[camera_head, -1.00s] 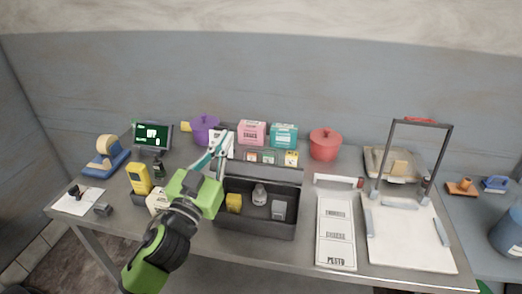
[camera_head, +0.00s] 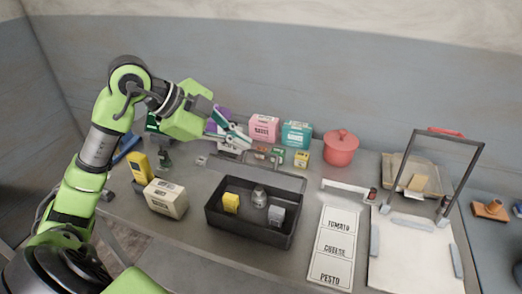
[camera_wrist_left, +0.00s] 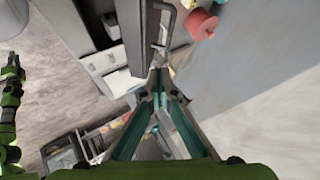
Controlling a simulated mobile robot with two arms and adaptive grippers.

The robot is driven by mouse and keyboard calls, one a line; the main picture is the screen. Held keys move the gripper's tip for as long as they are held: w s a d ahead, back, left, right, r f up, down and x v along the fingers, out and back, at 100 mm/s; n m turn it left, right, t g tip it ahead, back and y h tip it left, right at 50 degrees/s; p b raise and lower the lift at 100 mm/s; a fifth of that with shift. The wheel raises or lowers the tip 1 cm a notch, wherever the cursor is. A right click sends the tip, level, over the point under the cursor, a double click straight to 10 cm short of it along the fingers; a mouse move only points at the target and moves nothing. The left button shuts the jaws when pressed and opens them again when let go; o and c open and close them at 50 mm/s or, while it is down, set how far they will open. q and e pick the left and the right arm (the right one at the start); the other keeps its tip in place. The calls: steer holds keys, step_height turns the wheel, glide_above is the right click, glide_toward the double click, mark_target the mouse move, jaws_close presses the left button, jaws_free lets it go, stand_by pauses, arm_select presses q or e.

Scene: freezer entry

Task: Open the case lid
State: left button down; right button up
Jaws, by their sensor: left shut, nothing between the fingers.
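The dark grey case (camera_head: 251,231) stands open on the table in the head view. A yellow block, a small grey bottle and a grey box are inside it. Its lid (camera_head: 262,172) is tilted back behind the case, away from the opening. My left gripper (camera_head: 245,138) is shut and empty, above and behind the lid. Its teal fingers come together in the left wrist view (camera_wrist_left: 159,90). I cannot tell from these views whether the fingertips touch the lid.
Pink (camera_head: 264,127) and teal (camera_head: 297,134) boxes and a red pot (camera_head: 340,147) stand behind the case. A cream box (camera_head: 166,198) is to its left. A label sheet (camera_head: 333,243) and a framed white board (camera_head: 412,258) lie to the right.

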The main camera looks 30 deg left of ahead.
mark_target(261, 167)
arm_select(q)
steer(key=shift+n+y, duration=0.7)
steer(key=w+f+p, duration=0.1)
steer(key=f, duration=0.1)
steer(key=w+f, duration=0.2)
steer(key=w+f+p, duration=0.1)
steer(key=f, duration=0.1)
steer(key=shift+w+a+f+p, duration=0.2)
steer(key=shift+a+f+p, duration=0.15)
steer(key=shift+a, duration=0.05)
steer(key=shift+w+d+f, duration=0.15)
steer(key=shift+w+f, duration=0.2)
steer(key=shift+f, duration=0.2)
